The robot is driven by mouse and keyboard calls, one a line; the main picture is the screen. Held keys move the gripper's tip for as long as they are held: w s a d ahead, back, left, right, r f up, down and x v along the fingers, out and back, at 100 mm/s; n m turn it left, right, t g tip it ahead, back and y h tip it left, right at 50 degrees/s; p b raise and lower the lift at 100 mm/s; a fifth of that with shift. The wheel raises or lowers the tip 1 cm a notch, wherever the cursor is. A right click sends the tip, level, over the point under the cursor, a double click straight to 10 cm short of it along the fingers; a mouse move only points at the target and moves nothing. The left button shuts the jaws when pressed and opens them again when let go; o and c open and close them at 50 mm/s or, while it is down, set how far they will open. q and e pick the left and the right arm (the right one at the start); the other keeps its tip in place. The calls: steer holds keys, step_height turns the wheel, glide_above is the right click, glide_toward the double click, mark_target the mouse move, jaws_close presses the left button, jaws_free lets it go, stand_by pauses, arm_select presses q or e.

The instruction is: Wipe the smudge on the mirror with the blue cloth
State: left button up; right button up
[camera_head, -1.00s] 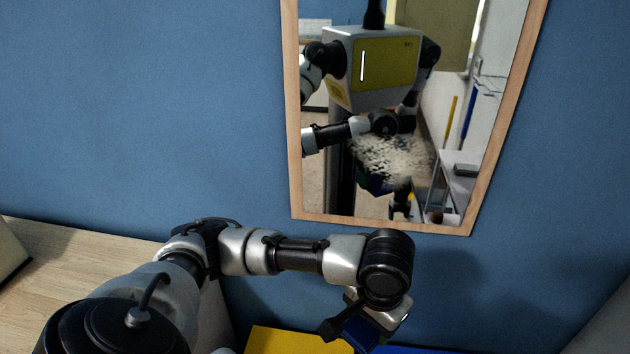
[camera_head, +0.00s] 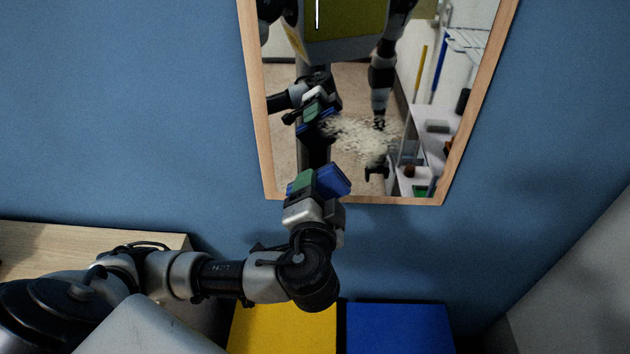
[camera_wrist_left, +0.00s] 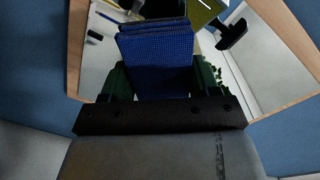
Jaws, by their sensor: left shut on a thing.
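My left gripper (camera_head: 305,185) is shut on the blue cloth (camera_head: 331,181), holding it up in front of the mirror's lower edge. In the left wrist view the folded blue cloth (camera_wrist_left: 157,62) sits between the green fingers, with the mirror (camera_wrist_left: 270,75) behind it. The wood-framed mirror (camera_head: 349,85) hangs on the blue wall. A pale speckled smudge (camera_head: 362,137) lies on its lower middle, up and right of the cloth. I cannot tell whether the cloth touches the glass. My right gripper shows only as a reflection.
A yellow panel (camera_head: 284,328) and a blue panel (camera_head: 398,328) are below the mirror. A wooden surface (camera_head: 40,248) is at the left. A grey surface (camera_head: 580,285) is at the right. The wall around the mirror is clear.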

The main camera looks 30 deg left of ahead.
mark_target(319, 151)
arm_select(q)
steer(key=shift+s+r, duration=0.2)
steer(key=shift+r, duration=0.55)
steer(key=shift+w+a, duration=0.2)
steer(key=shift+w, duration=0.05)
steer(key=x, duration=0.5)
steer(key=shift+w+a, duration=0.15)
steer(key=shift+w, duration=0.05)
arm_select(e)
steer(key=shift+s+a+r, duration=0.1)
steer(key=shift+s+a, duration=0.05)
steer(key=shift+s, duration=0.2)
arm_select(q)
steer(key=shift+w+a, duration=0.15)
steer(key=shift+w, duration=0.25)
arm_select(e)
steer(key=shift+w+a, duration=0.1)
steer(key=shift+a, duration=0.1)
arm_select(q)
steer(key=shift+w+a, duration=0.2)
steer(key=shift+w, duration=0.2)
arm_select(e)
steer(key=shift+f, duration=0.25)
